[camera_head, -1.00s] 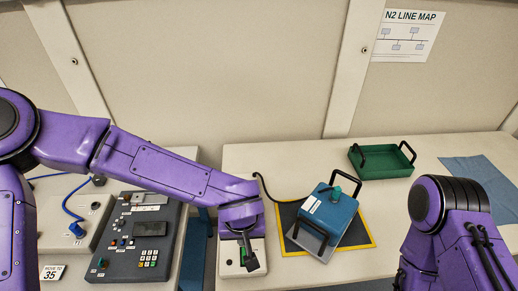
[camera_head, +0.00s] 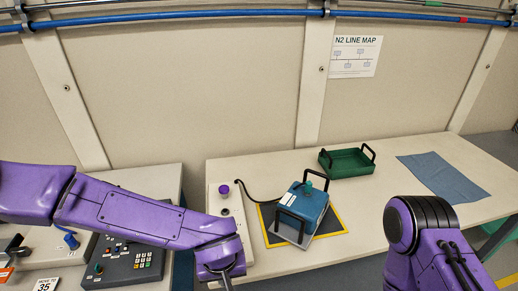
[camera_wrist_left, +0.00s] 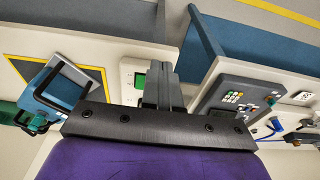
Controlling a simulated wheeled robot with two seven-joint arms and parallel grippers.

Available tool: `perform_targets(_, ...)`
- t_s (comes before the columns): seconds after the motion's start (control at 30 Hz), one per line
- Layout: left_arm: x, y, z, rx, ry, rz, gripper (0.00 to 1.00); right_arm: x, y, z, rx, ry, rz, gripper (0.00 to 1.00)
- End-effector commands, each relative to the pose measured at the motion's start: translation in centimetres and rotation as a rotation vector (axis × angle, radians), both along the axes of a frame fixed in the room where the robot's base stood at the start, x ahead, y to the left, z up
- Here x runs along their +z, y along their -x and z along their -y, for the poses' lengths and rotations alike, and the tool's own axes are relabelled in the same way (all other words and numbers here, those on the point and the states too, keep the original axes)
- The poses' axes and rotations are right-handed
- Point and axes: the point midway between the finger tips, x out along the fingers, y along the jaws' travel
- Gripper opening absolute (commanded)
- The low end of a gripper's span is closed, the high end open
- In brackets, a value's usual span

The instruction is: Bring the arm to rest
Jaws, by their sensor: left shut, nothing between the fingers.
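My left arm reaches in from the left in the head view. Its gripper (camera_head: 226,281) points down over the front part of the pale control box (camera_head: 238,213), partly cut off by the lower picture edge. In the left wrist view the two dark fingers (camera_wrist_left: 161,85) are together with nothing between them.
A blue case (camera_head: 311,205) with black handles stands on a yellow-edged dark mat (camera_head: 330,223). A green tray (camera_head: 348,163) and a blue cloth (camera_head: 443,174) lie farther right. A dark keypad console (camera_head: 125,262) sits beneath my left arm. A gap separates the two benches.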

Motion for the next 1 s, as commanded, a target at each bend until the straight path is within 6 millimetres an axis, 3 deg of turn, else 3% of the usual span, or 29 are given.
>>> perform_targets(0.37, 0.0, -1.2, -0.4, 0.270, 0.033, 0.088, 0.00, 0.0, 0.0, 0.0, 0.000, 0.000, 0.000, 0.47)
perform_targets(0.57, -1.8, -2.7, -2.6, 0.453, 0.029, 0.224, 0.00, -0.2, 0.0, 0.0, 0.000, 0.000, 0.000, 0.47)
perform_targets(0.67, -4.9, -2.9, -4.7, 0.543, 0.016, 0.303, 0.00, -1.0, 0.0, 0.0, 0.000, 0.000, 0.000, 0.47)
perform_targets(0.77, -10.0, -2.1, -7.6, 0.624, 0.004, 0.384, 0.00, -2.4, 0.0, 0.0, 0.000, 0.000, 0.000, 0.47)
perform_targets(0.87, -17.3, 0.9, -11.4, 0.653, -0.001, 0.433, 0.00, -4.6, 0.0, 0.0, 0.000, 0.000, 0.000, 0.47)
perform_targets(0.9, -20.2, 2.7, -12.9, 0.648, 0.001, 0.433, 0.00, -5.6, 0.0, 0.0, 0.000, 0.000, 0.000, 0.47)
perform_targets(1.0, -26.3, 7.9, -16.5, 0.586, -0.018, 0.383, 0.00, -7.9, 0.0, 0.0, 0.000, 0.000, 0.000, 0.47)
